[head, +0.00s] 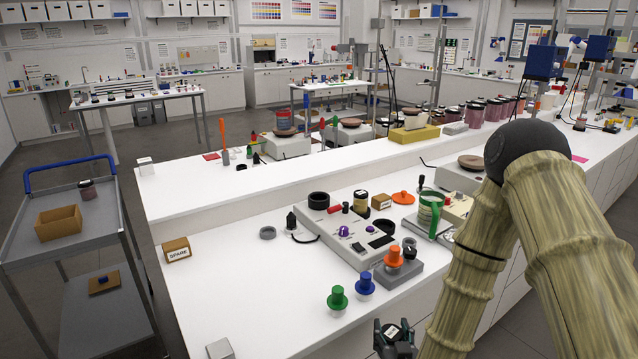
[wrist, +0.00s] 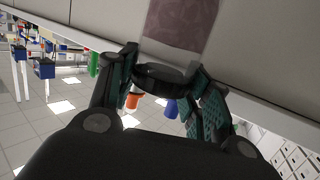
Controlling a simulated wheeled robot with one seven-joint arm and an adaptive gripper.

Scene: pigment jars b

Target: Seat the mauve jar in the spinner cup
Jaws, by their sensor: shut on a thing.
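My gripper (wrist: 165,85) is shut on the dark round lid of the mauve jar (wrist: 180,24), whose mottled mauve body shows beyond the fingers at the top of the wrist view. In the head view my gripper (head: 395,338) is at the bottom edge, over the front of the white bench, with a dark lid with a pale label between its fingers. The jar's body is hidden there. A grey bench device (head: 345,245) with a purple knob stands farther back. A black round cup (head: 318,201) is at its far left. I cannot tell for certain whether this is the spinner cup.
Green (head: 337,298) and blue (head: 365,284) knobbed pieces stand just beyond my gripper. An orange one (head: 393,258) is on a grey block. A "SPARE" box (head: 177,250) is at left. The bench's front left is mostly clear. A grey cart (head: 80,245) stands left.

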